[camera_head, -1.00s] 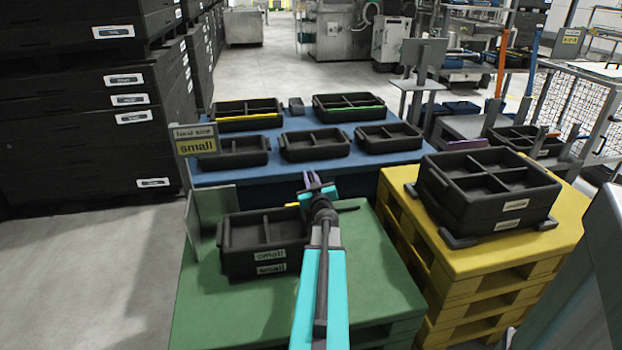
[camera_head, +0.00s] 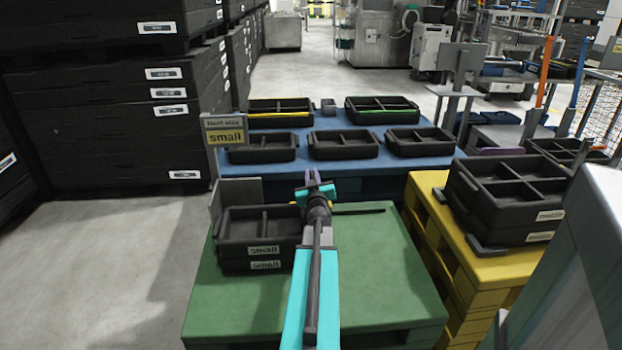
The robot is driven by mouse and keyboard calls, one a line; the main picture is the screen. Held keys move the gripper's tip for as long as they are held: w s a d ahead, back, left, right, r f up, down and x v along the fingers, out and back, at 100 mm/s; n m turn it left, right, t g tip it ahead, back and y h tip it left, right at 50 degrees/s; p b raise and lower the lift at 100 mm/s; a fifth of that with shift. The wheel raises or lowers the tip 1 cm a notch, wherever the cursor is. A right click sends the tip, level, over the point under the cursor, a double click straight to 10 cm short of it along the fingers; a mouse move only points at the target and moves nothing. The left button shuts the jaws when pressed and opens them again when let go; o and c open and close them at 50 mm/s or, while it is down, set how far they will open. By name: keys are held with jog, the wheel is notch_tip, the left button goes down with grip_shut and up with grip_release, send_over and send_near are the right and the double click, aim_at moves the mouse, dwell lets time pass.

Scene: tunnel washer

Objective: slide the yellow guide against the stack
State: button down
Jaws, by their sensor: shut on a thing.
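The stack of two black divided crates (camera_head: 262,225), labelled "small", sits on the left part of the green pallet (camera_head: 385,295). My gripper (camera_head: 316,186) is by the stack's back right corner, shut on the yellow guide (camera_head: 297,204). Only small yellow bits of the guide show beside the gripper. My arm hides most of the guide and the right side of the stack, so I cannot tell whether they touch. A thin dark bar (camera_head: 358,211) sticks out to the right of the gripper.
A grey upright plate (camera_head: 237,193) and a sign reading "small" (camera_head: 225,132) stand at the pallet's back left. The blue platform (camera_head: 440,146) behind holds several crates. The yellow pallet (camera_head: 428,185) at right bears another stack. The green pallet's front right is bare.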

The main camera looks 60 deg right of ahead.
jog(key=shift+w+a+f, duration=0.1)
jog(key=shift+w+a, duration=0.1)
jog(key=shift+a, duration=0.05)
jog(key=c, duration=1.8)
grip_release()
jog(key=shift+s, duration=0.1)
jog(key=shift+o, duration=0.2)
jog(key=shift+d, duration=0.15)
jog(key=shift+s, duration=0.1)
jog(key=shift+p+v, duration=0.35)
jog(key=shift+v, duration=2.35)
jog(key=p+v, duration=0.1)
jog(key=v, duration=0.1)
jog(key=shift+s+a+p, duration=0.15)
jog(key=shift+a+p, duration=0.1)
jog(key=shift+p, duration=0.05)
jog(key=shift+s+a+r+p, duration=0.1)
jog(key=shift+a+r+p, duration=0.1)
jog(key=shift+r+p, duration=0.1)
jog(key=shift+f+p, duration=0.1)
jog(key=shift+p, duration=0.5)
